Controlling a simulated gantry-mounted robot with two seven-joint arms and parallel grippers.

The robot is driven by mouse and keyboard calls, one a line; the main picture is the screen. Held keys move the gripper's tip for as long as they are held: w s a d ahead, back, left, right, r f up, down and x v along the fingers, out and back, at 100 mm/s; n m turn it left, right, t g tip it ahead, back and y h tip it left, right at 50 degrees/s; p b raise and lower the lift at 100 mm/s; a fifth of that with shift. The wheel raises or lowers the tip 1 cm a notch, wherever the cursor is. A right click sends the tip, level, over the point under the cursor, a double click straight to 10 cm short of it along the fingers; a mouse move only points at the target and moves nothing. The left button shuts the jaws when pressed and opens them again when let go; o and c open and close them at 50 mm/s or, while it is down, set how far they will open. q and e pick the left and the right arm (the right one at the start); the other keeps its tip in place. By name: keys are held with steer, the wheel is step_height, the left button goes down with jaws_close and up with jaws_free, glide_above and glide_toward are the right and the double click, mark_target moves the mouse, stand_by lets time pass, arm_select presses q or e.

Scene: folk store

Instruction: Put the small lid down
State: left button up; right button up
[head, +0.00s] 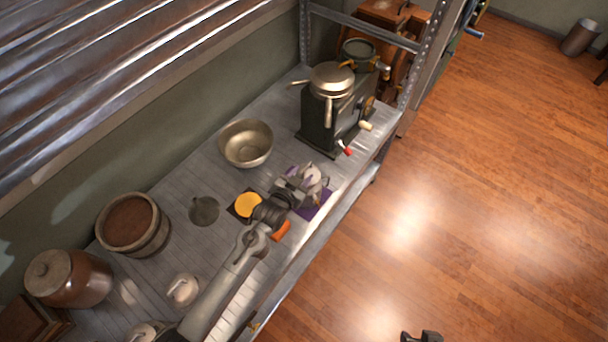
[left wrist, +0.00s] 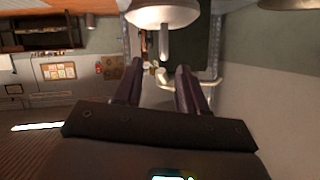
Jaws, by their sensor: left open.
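My left gripper (head: 303,182) is open above the right part of the shelf, over a purple mat (head: 323,203). A small pale rounded piece (head: 313,172), perhaps the small lid, shows at its fingers in the head view; the gripper partly hides it, and I cannot tell whether they touch. In the left wrist view the open fingers (left wrist: 158,88) have nothing clearly between them. A pale knobbed lid-like piece (head: 183,289) lies on the left part of the shelf. My right gripper (head: 422,337) barely shows at the bottom edge.
A black machine (head: 328,122) with a metal pan on top stands beyond my left gripper. A metal bowl (head: 246,143) stands behind. A yellow disc (head: 248,204) on a dark mat, a grey disc (head: 204,210), a wooden tub (head: 131,224) and brown jar (head: 68,278) are left.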

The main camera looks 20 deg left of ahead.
mark_target(309, 165)
arm_select(q)
steer(key=shift+b+x, duration=0.3)
steer(key=shift+x, duration=3.65)
steer(key=shift+a, duration=0.1)
steer(key=c, duration=0.7)
jaws_close()
steer(key=shift+f, duration=0.15)
